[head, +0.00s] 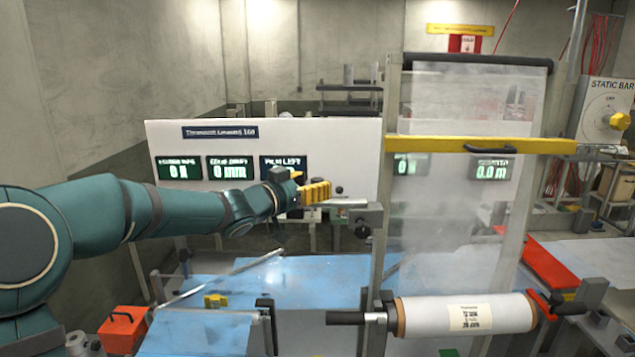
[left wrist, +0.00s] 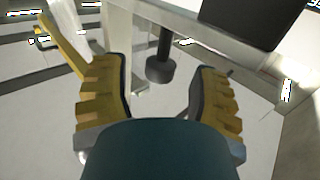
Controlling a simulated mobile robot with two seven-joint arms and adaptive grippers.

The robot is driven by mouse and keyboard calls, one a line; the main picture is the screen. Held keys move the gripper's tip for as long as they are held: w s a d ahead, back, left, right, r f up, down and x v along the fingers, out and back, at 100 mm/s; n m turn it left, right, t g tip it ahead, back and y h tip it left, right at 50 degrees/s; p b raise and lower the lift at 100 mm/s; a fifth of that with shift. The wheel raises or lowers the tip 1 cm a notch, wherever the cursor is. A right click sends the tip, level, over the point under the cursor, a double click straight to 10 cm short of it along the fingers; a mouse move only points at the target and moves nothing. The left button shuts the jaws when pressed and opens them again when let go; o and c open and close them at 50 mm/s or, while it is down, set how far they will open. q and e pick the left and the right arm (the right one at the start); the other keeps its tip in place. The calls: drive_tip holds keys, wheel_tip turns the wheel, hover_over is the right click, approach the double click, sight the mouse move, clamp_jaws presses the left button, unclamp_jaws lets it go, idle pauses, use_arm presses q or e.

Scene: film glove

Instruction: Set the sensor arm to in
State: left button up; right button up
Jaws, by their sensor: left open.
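My left gripper (head: 316,192) reaches in from the left, in front of the white display panel, with its yellow fingers near a short light metal bar (head: 347,203). That bar looks like the sensor arm, but I cannot be sure. It joins a dark clamp block (head: 365,218) on the upright. A small dark knob (head: 339,190) shows just above the bar. In the left wrist view the gripper (left wrist: 165,82) is open, and a black post with a round end (left wrist: 160,68) shows between and beyond the fingers. I cannot tell whether anything touches. My right gripper is out of view.
The white panel (head: 260,140) carries several readouts. A yellow bar (head: 480,145) crosses the clear film (head: 465,240) on the right. A white film roll (head: 465,314) sits low in front. A blue table surface (head: 310,285) lies below, and an orange-red box (head: 123,329) stands front left.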

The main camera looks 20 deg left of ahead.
use_arm(q)
drive_tip(key=shift+x, duration=1)
clamp_jaws()
